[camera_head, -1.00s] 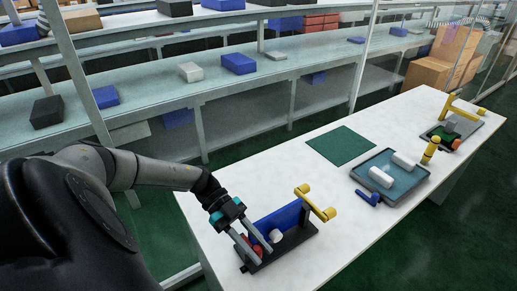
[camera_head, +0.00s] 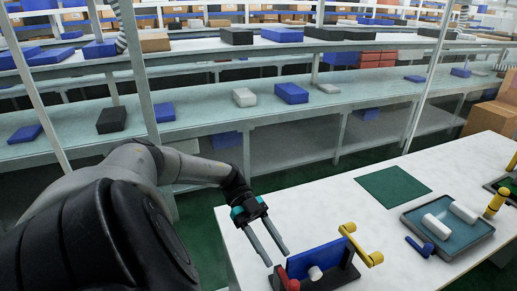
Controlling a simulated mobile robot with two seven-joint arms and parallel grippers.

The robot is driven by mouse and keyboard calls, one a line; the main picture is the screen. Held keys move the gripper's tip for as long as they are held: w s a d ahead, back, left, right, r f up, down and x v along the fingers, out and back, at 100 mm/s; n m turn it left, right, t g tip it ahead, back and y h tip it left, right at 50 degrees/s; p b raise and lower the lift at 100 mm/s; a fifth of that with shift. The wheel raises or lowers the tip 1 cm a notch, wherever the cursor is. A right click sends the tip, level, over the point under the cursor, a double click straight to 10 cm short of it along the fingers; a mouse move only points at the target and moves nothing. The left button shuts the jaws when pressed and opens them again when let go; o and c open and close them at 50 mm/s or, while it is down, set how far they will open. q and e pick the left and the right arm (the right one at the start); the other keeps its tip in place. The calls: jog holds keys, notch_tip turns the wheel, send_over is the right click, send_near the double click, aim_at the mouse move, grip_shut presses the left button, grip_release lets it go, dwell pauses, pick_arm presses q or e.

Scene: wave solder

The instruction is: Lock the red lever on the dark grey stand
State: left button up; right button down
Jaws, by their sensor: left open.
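The dark grey stand (camera_head: 345,277) is at the bottom of the head view, near the table's left end, with a blue plate (camera_head: 318,257) standing on it. The red lever (camera_head: 289,281) is at the stand's left end, partly cut by the picture edge. A white cylinder (camera_head: 315,273) sits in front of the blue plate. My left gripper (camera_head: 276,259) is open and empty, its fingers pointing down just above and left of the red lever, apparently apart from it. My right gripper is not in view.
A grey tray (camera_head: 484,235) with white cylinders lies to the right, with a small blue item (camera_head: 419,246) beside it. A green mat (camera_head: 393,187) lies farther back. The white table (camera_head: 330,212) is clear between mat and stand. Shelves with boxes stand behind.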

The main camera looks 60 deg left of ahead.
pick_arm(q)
jog(key=b+v, duration=0.2)
jog(key=v, duration=0.5)
dwell(0.5)
